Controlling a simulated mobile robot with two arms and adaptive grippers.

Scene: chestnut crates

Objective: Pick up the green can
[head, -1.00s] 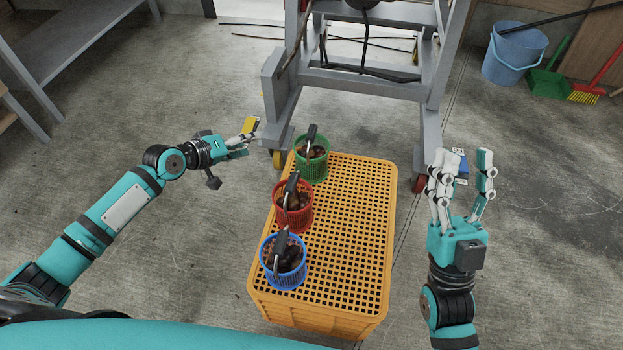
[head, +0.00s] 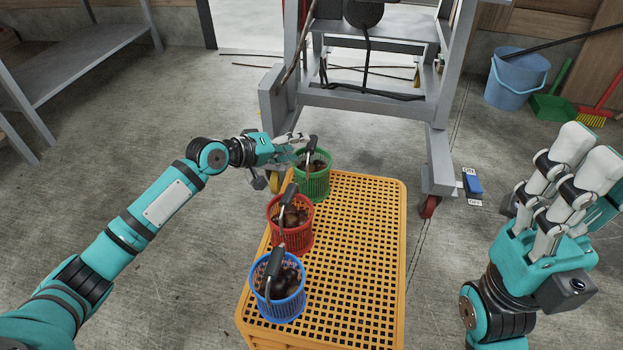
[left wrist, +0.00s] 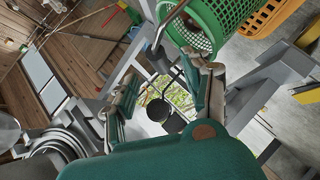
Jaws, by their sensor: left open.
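The green can shows as a green slatted basket (head: 314,184) of chestnuts with a dark upright handle. It stands at the far left corner of the orange crate (head: 365,250). My left gripper (head: 293,143) is open at the basket's left side, near its rim and handle. I cannot tell whether it touches. In the left wrist view the green basket (left wrist: 190,22) is at the top, close to one finger of the open left gripper (left wrist: 163,88), with nothing held between the fingers. My right gripper (head: 592,172) is open and empty at the right, away from the crate.
A red basket (head: 290,238) and a blue basket (head: 278,303), both with chestnuts, stand nearer on the crate's left edge. The crate's right side is clear. A grey wheeled frame (head: 440,160) stands just behind. A blue bucket (head: 515,82) is at the back right.

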